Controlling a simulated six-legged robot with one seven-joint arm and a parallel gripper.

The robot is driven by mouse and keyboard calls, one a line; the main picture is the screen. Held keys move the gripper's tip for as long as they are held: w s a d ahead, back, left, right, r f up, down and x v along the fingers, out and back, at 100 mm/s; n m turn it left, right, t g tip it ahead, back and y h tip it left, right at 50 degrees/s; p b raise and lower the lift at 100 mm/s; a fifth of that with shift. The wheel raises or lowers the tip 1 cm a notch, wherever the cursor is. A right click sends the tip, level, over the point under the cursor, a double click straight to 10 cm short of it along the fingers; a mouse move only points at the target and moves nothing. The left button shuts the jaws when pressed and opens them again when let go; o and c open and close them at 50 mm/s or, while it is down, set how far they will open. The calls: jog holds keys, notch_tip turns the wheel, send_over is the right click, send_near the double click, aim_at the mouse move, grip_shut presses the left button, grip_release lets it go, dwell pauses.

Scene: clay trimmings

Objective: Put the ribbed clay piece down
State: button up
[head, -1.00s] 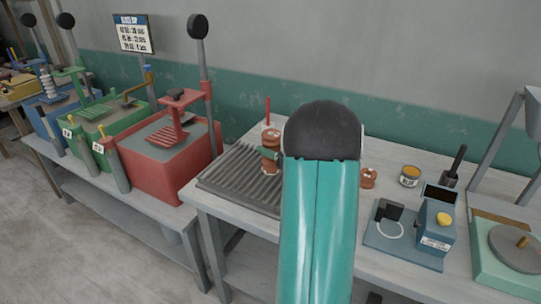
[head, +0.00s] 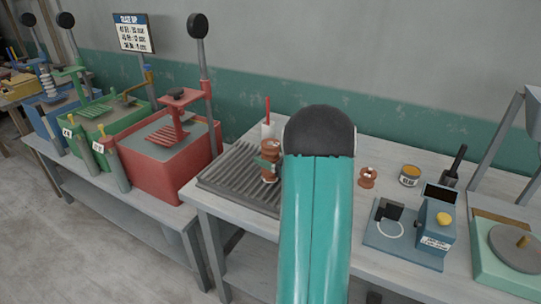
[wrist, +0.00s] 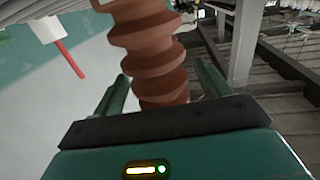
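The ribbed clay piece (head: 269,152) is a reddish-brown upright column with bulging rings. My gripper (head: 266,164) is around it, at its lower half, with green fingers on either side. In the wrist view the clay piece (wrist: 155,50) rises between the two fingers of my gripper (wrist: 163,85), whose tips reach its sides; it looks held. It stands over the right part of the grey slatted rack (head: 228,178). My arm hides the rack's right end, and I cannot tell whether the piece's base touches it.
A red stick with a white block (head: 268,131) stands just behind. Right of my arm are a small brown spool-shaped piece (head: 368,177), an orange-topped tin (head: 410,175) and a blue device (head: 436,230). A red box (head: 165,165) with a post is left.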

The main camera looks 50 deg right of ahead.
jog(key=shift+r, duration=0.15)
jog(key=shift+s, duration=0.35)
jog(key=s+d, duration=0.2)
jog(key=s, duration=0.9)
jog(key=w+a+r+m+g+h, duration=0.1)
jog(key=w+a+r+h, duration=0.4)
jog(key=w+r, duration=0.45)
jog(key=a+r+m+g+h, duration=0.2)
jog(key=a, duration=0.6)
jog(key=a+r+m+g+h, duration=0.1)
jog(key=a+r+g, duration=0.15)
jog(key=a, duration=0.45)
jog(key=s+a+f+n+g+y, duration=0.1)
jog(key=s+a+f+g+y, duration=0.1)
jog(key=s+a, duration=0.6)
jog(key=s+a+f+n+g+y, duration=0.1)
jog(key=s+a+f+g+y, duration=0.2)
jog(key=s+a, duration=0.6)
jog(key=a+g, duration=0.1)
jog(key=a, duration=0.4)
jog(key=shift+s+a+f+g, duration=0.15)
jog(key=shift+a+f+g, duration=0.2)
jog(key=shift+f, duration=0.05)
